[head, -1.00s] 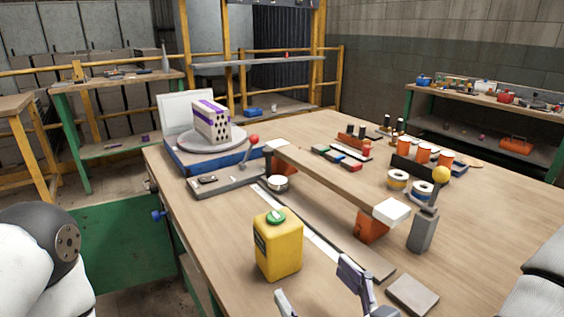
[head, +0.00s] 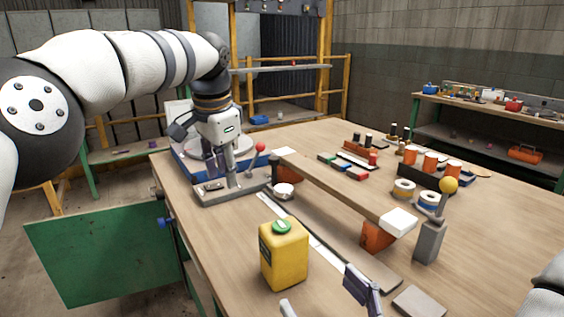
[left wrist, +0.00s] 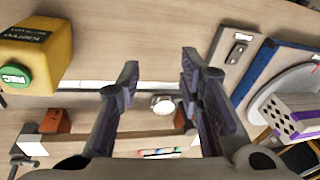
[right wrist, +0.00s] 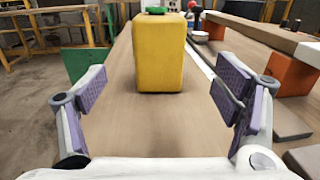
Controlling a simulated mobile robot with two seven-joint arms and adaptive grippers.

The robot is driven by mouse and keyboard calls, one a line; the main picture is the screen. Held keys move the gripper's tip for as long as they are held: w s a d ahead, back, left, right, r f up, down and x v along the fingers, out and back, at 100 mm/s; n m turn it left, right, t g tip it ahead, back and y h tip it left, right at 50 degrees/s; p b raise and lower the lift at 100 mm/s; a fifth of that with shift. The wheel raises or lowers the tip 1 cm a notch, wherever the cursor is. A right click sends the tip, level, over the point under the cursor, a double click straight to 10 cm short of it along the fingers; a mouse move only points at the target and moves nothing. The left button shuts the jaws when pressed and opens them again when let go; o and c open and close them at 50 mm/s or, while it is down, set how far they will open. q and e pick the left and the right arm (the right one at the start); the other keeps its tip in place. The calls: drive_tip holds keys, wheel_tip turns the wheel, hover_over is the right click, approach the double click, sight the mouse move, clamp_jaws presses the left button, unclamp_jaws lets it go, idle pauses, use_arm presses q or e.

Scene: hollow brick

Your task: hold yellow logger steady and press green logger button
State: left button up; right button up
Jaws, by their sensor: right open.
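The yellow logger (head: 284,258) stands upright on the table, with its green button (head: 282,227) on top. In the left wrist view the logger (left wrist: 38,38) is at the upper left, its button (left wrist: 14,76) marked REC. My left gripper (head: 244,184) is open and empty above the table, behind the logger, near the lever base. My right gripper (right wrist: 160,100) is open at the table's front. The logger (right wrist: 159,55) stands ahead of it, centred between the fingers and not touched.
A raised wooden beam (head: 340,188) on orange supports runs right of the logger. A red-knobbed lever (head: 260,148) and a turntable (left wrist: 290,85) with a hollow brick (left wrist: 293,117) are near my left gripper. A yellow-knobbed lever (head: 449,186) stands at right. Table between right gripper and logger is clear.

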sight(284, 246)
drive_tip(key=shift+a, duration=0.1)
drive_tip(key=x, duration=1.2)
use_arm(q)
drive_tip(key=s+d+r+g, duration=0.2)
drive_tip(key=s+d+r, duration=0.4)
drive_tip(key=s+d, duration=0.4)
drive_tip(key=shift+s+d+r+g, duration=0.3)
drive_tip(key=shift+d+r, duration=0.05)
drive_tip(key=shift+d, duration=0.4)
use_arm(e)
drive_tip(key=c, duration=1.3)
use_arm(q)
drive_tip(key=shift+c, duration=0.5)
use_arm(e)
drive_tip(key=shift+c, duration=1.1)
use_arm(q)
clamp_jaws()
